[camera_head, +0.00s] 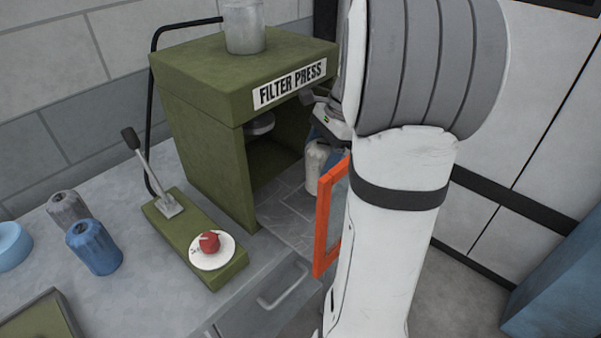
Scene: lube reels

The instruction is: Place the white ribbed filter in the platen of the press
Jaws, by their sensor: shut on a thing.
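The green filter press (205,130) stands on the bench, its name plate (290,83) on the top block. The white ribbed filter (315,162) is at the right side of the press opening, upright or nearly so. My gripper (323,138) is at its upper part, shut on it, mostly hidden behind my own arm. The round ram (260,122) hangs under the top block. The grey platen floor (298,203) shows in the opening, left of and below the filter. I cannot tell whether the filter touches it.
A lever and red button sit on a green control box (190,235). A blue filter (93,247) and a grey filter (68,208) stand at left, beside a light blue ring (12,245).

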